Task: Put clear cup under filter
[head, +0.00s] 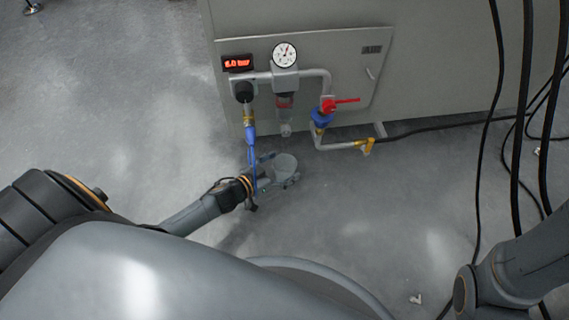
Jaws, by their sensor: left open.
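The clear cup (286,163) is a small, greyish, see-through round shape low in front of the panel. In the picture it is just below the filter (285,102), which hangs under the pressure gauge and has a reddish bowl and a pale drain end. I cannot tell the height gap between cup and filter. My left gripper (280,170) is open, with its fingers at the cup's near and left sides. I cannot tell whether they touch it. My right arm shows at the lower right, but its gripper is out of view.
A blue hose (250,133) hangs close to my left gripper. A red-handled valve (328,104) and a pipe with a yellow fitting (367,146) stand to the right. Black cables (525,100) hang at the right. The grey floor (390,215) in front is mostly clear.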

